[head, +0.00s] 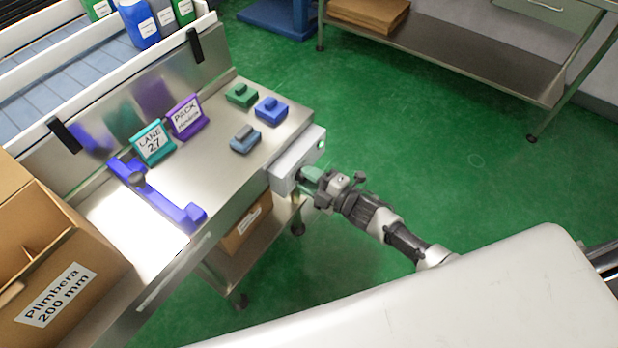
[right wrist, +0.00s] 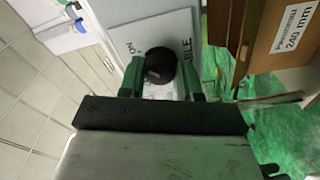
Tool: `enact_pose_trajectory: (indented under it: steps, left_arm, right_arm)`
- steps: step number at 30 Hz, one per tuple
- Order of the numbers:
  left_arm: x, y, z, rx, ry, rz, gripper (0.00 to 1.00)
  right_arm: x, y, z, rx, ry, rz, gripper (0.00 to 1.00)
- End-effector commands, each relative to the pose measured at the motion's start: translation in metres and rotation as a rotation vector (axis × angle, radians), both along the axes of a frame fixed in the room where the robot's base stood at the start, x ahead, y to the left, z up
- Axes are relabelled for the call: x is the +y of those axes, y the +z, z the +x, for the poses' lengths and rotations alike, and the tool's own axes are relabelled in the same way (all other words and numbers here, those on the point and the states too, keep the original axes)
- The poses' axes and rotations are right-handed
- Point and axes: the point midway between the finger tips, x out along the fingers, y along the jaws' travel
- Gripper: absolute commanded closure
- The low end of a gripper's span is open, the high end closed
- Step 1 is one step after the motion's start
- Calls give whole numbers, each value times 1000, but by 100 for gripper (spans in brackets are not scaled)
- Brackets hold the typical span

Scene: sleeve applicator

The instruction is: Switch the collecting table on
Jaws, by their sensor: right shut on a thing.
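The collecting table (head: 225,165) is a steel bench left of centre in the head view. A light grey switch box (head: 290,163) is fixed at its right end. My right gripper (head: 303,176) reaches the box's outer face from the right. In the right wrist view, a round black knob (right wrist: 160,66) sits on a pale panel (right wrist: 180,30) with partly covered lettering. My right gripper's green fingers (right wrist: 160,80) are shut on the knob, one on each side. In the head view the knob is hidden. My left gripper is not in view.
A cardboard box marked Plimbera 200 mm (head: 60,290) stands at the lower left. Small coloured blocks (head: 270,109), signs (head: 153,143) and a blue bar (head: 160,198) are on the tabletop. A box marked 240 mm (right wrist: 285,30) is near my wrist.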

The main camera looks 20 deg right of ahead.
Motion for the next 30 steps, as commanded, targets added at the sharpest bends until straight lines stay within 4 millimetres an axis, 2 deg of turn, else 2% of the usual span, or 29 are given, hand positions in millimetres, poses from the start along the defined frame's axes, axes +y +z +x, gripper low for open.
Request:
enact_pose_trajectory:
  steps: [1, 5, 6, 13, 17, 30]
  left_arm:
    - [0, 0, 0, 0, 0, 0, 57]
    - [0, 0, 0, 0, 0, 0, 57]
    - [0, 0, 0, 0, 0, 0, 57]
    - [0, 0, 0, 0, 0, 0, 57]
    - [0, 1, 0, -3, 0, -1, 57]
    - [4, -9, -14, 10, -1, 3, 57]
  right_arm:
    - [-1, -1, 0, 3, -2, 1, 62]
    - [-1, -1, 0, 3, -2, 1, 42]
    - [0, -1, 0, 2, -2, 0, 41]
    - [0, 0, -1, 1, -1, -1, 41]
    - [-6, -1, -8, 3, -1, -1, 41]
    - [-56, -1, -72, 4, -2, -1, 41]
